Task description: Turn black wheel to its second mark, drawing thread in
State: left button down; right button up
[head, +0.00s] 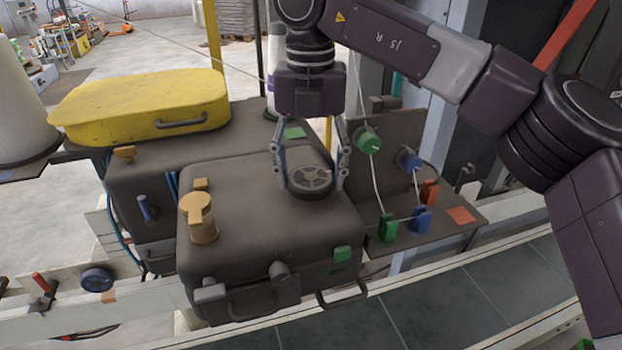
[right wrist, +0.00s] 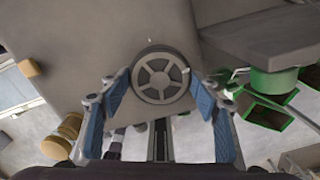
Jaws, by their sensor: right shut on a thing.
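The black wheel (head: 311,181) is a spoked handwheel on top of the front grey machine housing (head: 250,220), near its right back corner. My right gripper (head: 312,178) points down at it with one finger on each side. In the right wrist view the wheel (right wrist: 162,76) lies between the blue finger pads, and the gripper is shut on its rim. A white mark shows on the rim there. White thread (head: 377,185) runs from the green knob (head: 368,139) down to the green guide (head: 387,228) and across to the blue guide (head: 421,218). My left gripper is not in view.
A yellow lid (head: 140,104) covers the back housing at left. A tan knob (head: 198,217) stands on the front housing, left of the wheel. A blue knob (head: 409,158) and an orange guide (head: 429,191) stand close on the right. A conveyor (head: 460,300) runs along the front.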

aim_at(310, 177)
jog(key=m+b, duration=0.1)
jog(key=m, duration=0.3)
jog(key=shift+b, duration=0.4)
jog(key=shift+w+m+b, duration=0.1)
jog(key=shift+m+b, duration=0.35)
jog(key=shift+m, duration=1.05)
jog(key=o, duration=1.2)
jog(key=shift+c, duration=0.2)
jog(key=shift+r, duration=0.1)
notch_tip(310, 177, up, 12)
